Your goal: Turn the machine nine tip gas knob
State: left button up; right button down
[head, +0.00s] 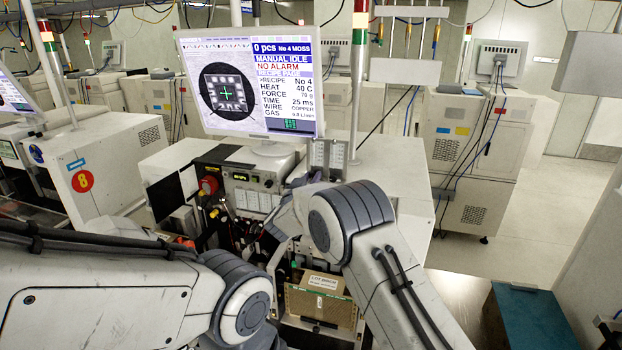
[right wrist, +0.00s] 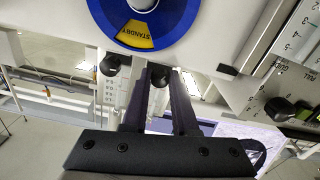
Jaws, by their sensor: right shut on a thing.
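The machine (head: 385,185) in front of me carries a bright monitor; no number nine is legible on it. In the right wrist view, my right gripper (right wrist: 162,78) has its two dark fingers at a small black knob (right wrist: 157,72) and is shut on it; the fingers hide most of the knob. A similar black knob (right wrist: 112,66) is just left of it, with a clear scaled tube beside it. In the head view, my right gripper (head: 272,228) is at the machine's front, partly hidden by my wrist. My left gripper does not show.
The monitor (head: 250,85) reads MANUAL IDLE, NO ALARM. A blue dial (right wrist: 188,14) with a yellow STANDBY sector and another black knob (right wrist: 279,109) are close to my right gripper. A brown box (head: 318,300) is below my right wrist. A neighbouring machine (head: 105,175) marked 8 stands left.

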jog(key=c, duration=1)
grip_release()
jog(key=shift+s, duration=0.1)
jog(key=shift+s+a+b, duration=0.15)
jog(key=shift+s+b, duration=0.15)
jog(key=shift+b, duration=0.05)
jog(key=shift+b+v, duration=2.3)
jog(key=shift+v, duration=2.5)
